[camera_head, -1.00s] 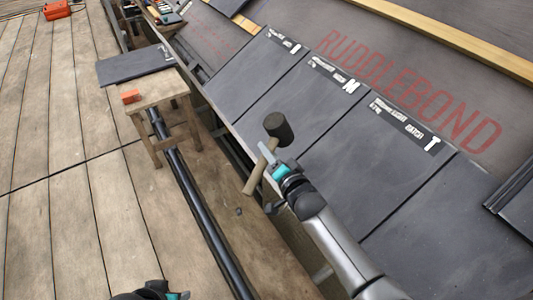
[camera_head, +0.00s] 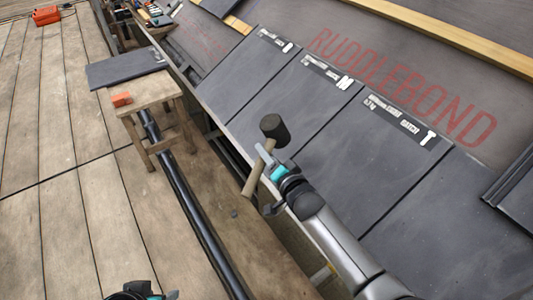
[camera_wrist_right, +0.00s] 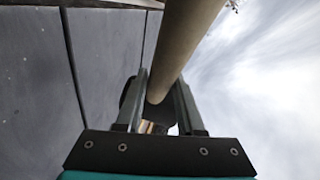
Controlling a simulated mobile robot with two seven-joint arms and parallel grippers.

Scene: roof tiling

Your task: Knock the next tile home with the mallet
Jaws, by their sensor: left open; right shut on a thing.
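My right gripper (camera_head: 269,165) is shut on the wooden handle (camera_head: 253,178) of the mallet, whose black head (camera_head: 274,128) points up over the tiles' lower edge; contact cannot be told. In the right wrist view the handle (camera_wrist_right: 188,40) passes between the fingers (camera_wrist_right: 160,105), and the dark head is mostly hidden behind them. Grey slate tiles lie side by side on the roof: a left one (camera_head: 247,85), a middle one (camera_head: 295,105) and a right one (camera_head: 370,145), each with a printed label strip. Another tile surface (camera_head: 440,220) lies further right. My left gripper (camera_head: 155,293) is open at the bottom edge, partly cut off.
A dark pole (camera_head: 190,205) runs along the plank deck (camera_head: 75,200). Wooden battens (camera_head: 460,40) cross the roof. A red case (camera_head: 46,15) lies far left.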

